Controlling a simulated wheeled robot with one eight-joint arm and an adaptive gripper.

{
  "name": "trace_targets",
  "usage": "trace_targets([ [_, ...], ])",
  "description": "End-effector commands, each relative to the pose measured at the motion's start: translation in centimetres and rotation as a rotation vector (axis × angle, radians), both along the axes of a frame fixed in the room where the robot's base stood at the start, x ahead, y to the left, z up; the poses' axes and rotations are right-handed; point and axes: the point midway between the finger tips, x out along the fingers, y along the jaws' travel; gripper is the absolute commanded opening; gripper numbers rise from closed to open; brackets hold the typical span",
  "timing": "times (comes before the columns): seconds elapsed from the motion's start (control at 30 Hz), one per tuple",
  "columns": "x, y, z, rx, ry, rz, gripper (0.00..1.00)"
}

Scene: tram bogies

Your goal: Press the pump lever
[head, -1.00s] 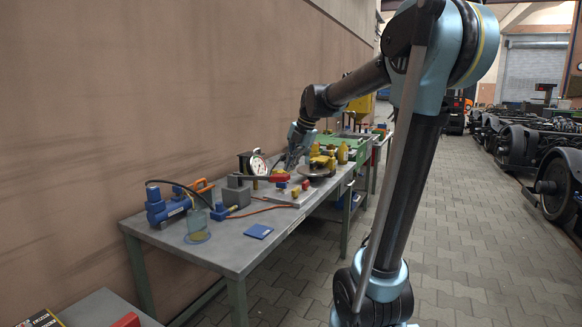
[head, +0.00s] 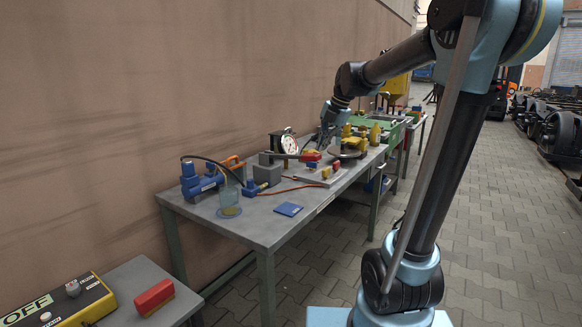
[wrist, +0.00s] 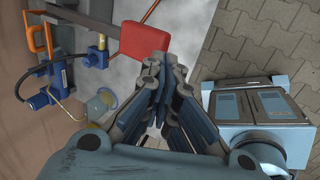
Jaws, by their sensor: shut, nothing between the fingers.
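A grey block (head: 273,166) on the bench carries a lever with a wide red end (head: 310,157). In the wrist view the red end (wrist: 145,42) shows as a flat red pad just beyond my fingertips. A blue pump (head: 197,182) with an orange handle (head: 233,163) and a black hose stands at the left of the bench. They also show at the left of the wrist view. My gripper (wrist: 162,72) is shut and empty, fingers together, close to the pad. In the head view my gripper (head: 326,143) is above and beside the red end. I cannot tell whether they touch.
A dial gauge (head: 289,144), yellow parts (head: 354,140) and small red blocks surround my gripper. A clear jar (head: 229,200) and a blue pad (head: 289,209) lie nearer. A yellow box marked OFF (head: 60,304) sits on the near table.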

Motion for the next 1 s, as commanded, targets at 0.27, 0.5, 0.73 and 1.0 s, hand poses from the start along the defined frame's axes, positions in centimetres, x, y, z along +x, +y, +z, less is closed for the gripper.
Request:
trace_targets([
  [0.27,0.0,0.0,0.0,0.0,0.0,0.0,0.0],
  [0.5,0.2,0.2,0.3,-0.01,0.009,0.005,0.0],
  [0.73,1.6,2.2,3.3,-0.117,0.096,0.026,0.0],
  [1.0,3.0,5.1,8.5,-0.317,0.207,0.022,0.0],
])
